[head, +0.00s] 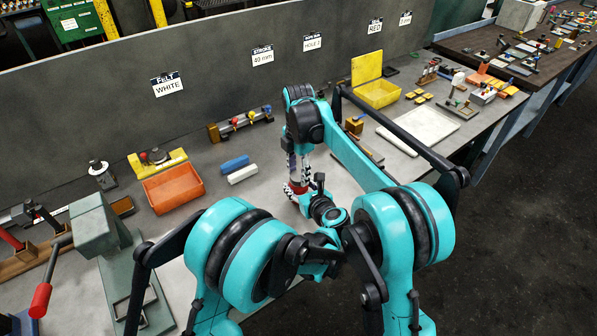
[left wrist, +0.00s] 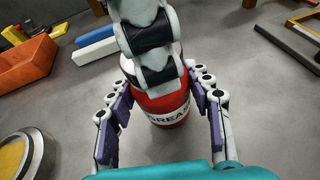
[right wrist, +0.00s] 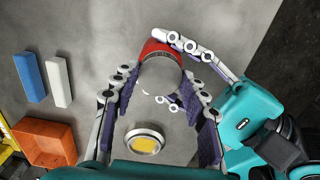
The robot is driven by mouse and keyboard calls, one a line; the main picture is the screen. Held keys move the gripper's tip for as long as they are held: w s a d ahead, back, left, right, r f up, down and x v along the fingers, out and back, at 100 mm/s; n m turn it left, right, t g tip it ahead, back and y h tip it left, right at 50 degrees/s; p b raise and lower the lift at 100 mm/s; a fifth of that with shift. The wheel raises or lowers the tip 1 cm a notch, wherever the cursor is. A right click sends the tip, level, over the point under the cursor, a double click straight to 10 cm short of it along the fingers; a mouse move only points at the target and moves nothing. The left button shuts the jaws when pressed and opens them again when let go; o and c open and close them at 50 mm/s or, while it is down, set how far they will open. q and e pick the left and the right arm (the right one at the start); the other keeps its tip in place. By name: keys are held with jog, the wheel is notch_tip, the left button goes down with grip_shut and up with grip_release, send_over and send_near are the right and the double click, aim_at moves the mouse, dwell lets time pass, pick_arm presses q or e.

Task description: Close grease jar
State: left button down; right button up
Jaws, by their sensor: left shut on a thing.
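The red grease jar (left wrist: 162,104) stands upright on the bench, with part of its label readable in the left wrist view. It also shows in the head view (head: 297,188), partly covered by my arms. My left gripper (left wrist: 160,130) is shut around the red body from the side. My right gripper (right wrist: 161,82) points down from above, with its fingers on either side of the jar's pale grey round top (right wrist: 160,77). I cannot tell whether these fingers press on it. The right fingers hide much of the top in the left wrist view, so how the lid sits is unclear.
A round metal dish with a yellow centre (right wrist: 145,140) lies on the bench near the jar. A blue block (head: 235,164), a white block (head: 242,174) and an orange tray (head: 173,188) are to the left. A white plate (head: 425,127) lies to the right.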

jog(key=m, duration=1.3)
jog(key=shift+m, duration=0.4)
jog(key=m, duration=0.4)
jog(key=shift+m, duration=0.3)
jog(key=m, duration=0.4)
jog(key=shift+m, duration=0.4)
jog(key=m, duration=0.4)
jog(key=shift+m, duration=0.3)
jog(key=m, duration=0.4)
jog(key=shift+f+m, duration=0.1)
jog(key=shift+m, duration=0.2)
jog(key=m, duration=0.5)
jog(key=o, duration=1.3)
